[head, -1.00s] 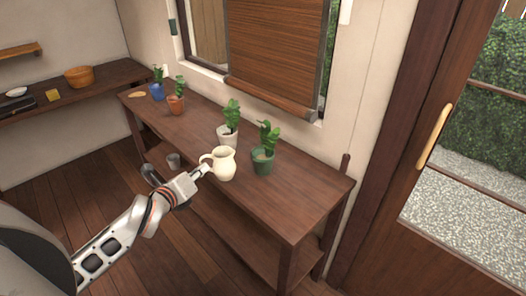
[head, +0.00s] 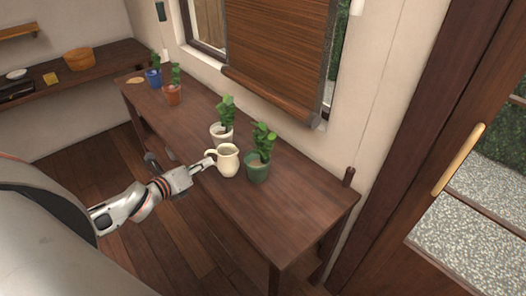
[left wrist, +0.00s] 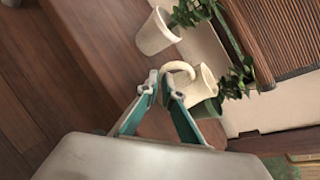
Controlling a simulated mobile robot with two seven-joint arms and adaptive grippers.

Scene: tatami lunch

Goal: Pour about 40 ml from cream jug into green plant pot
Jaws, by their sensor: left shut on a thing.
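The cream jug (head: 228,161) is at the middle of the long table, about upright, beside the green plant pot (head: 257,170). Whether its base touches the table is unclear. My left gripper (head: 208,163) is shut on the jug's handle, on the side away from the green pot. In the left wrist view the fingertips (left wrist: 165,88) meet at the handle of the jug (left wrist: 205,83), and the green pot (left wrist: 208,108) is partly hidden behind the jug. The green pot holds a leafy plant. The jug's contents cannot be seen. My right gripper is out of view.
A white plant pot (head: 221,136) stands just behind the jug. A terracotta pot (head: 173,95) and a blue pot (head: 154,80) stand at the table's far left. The table (head: 300,205) is clear to the right of the green pot. A wall and wooden blind (head: 275,55) rise behind.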

